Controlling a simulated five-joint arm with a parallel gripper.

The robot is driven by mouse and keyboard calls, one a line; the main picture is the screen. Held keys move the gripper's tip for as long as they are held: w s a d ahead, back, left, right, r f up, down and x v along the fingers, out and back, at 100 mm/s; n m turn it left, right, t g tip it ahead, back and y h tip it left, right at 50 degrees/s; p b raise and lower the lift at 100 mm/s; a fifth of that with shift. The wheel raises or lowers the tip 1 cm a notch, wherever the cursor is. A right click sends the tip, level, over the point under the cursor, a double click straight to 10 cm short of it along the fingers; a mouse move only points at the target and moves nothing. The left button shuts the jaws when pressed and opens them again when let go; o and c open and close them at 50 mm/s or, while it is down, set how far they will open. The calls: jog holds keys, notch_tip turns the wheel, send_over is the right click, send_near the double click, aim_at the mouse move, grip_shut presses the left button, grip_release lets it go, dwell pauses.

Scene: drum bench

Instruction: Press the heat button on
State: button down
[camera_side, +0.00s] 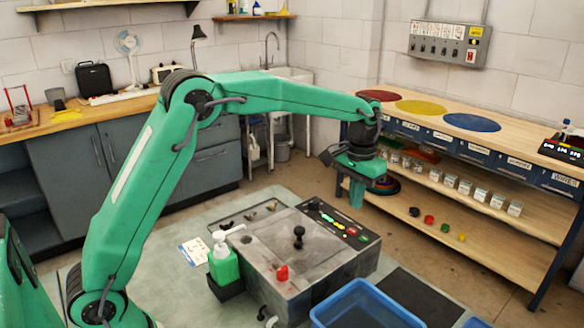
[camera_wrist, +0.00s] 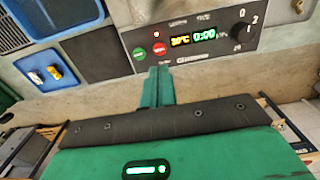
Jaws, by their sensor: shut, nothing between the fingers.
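The control panel (camera_wrist: 205,62) is on the front edge of the grey metal machine (camera_side: 300,255). The button labels are too small to read, so I cannot tell which is heat. My gripper (camera_wrist: 160,70) is shut and empty, its tips just below the red button in the picture. In the side view my gripper (camera_side: 356,204) hangs above the panel's far side, apparently apart from it.
A green pump bottle (camera_side: 222,265) stands at the machine's left. A black knob (camera_side: 298,236) and a red knob (camera_side: 282,273) rise from its top. A blue tray (camera_side: 365,305) and dark mat (camera_side: 422,298) lie in front. A wooden bench (camera_side: 540,165) stands behind.

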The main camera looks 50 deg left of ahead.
notch_tip(320, 180, up, 7)
jog(key=shift+f, duration=0.2)
